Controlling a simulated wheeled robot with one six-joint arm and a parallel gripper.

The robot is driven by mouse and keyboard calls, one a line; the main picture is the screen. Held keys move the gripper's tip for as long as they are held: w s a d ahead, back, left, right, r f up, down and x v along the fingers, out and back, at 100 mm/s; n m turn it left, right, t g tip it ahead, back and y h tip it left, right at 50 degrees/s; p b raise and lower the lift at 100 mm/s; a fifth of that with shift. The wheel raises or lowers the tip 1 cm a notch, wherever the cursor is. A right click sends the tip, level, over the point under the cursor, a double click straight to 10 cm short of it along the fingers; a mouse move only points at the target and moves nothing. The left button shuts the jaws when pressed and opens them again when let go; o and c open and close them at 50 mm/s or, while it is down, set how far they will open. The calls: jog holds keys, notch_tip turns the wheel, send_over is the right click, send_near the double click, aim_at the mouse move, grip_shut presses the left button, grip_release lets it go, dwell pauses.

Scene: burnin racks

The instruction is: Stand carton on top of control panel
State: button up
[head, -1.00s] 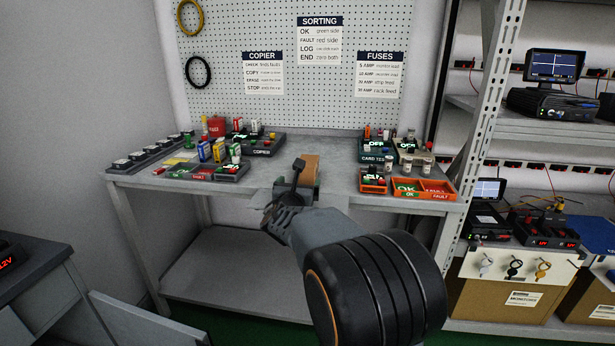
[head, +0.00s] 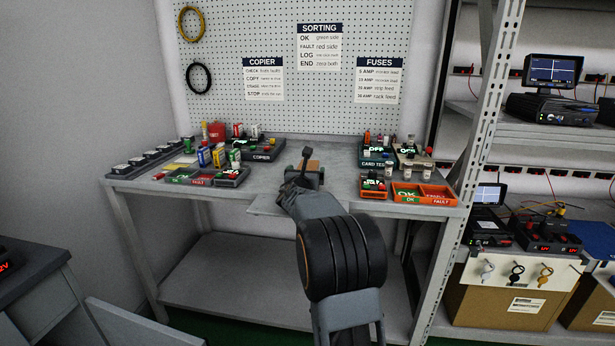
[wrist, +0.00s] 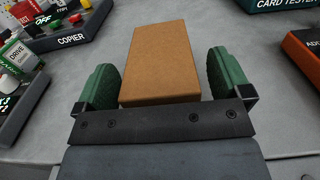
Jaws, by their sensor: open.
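The carton is a plain brown box (wrist: 163,60) lying on the grey bench in the wrist view. It sits between the two green fingers of my gripper (wrist: 163,88), with a gap on each side. My gripper is open around it. In the head view the carton (head: 313,165) is partly hidden behind my gripper (head: 307,178). No object is labelled control panel; I cannot tell which thing it is.
The copier unit (head: 262,150) and several drive boxes stand left of the carton. The card tester (head: 376,160) and orange OK/FAULT trays (head: 424,193) stand to the right. Bare bench top (head: 340,150) lies around the carton. A pegboard (head: 345,110) stands behind.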

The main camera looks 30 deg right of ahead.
jog(key=shift+w+d, duration=0.3)
jog(key=shift+c, duration=0.4)
jog(key=c, duration=1.1)
jog(key=shift+r, duration=0.1)
jog(key=shift+c, duration=0.2)
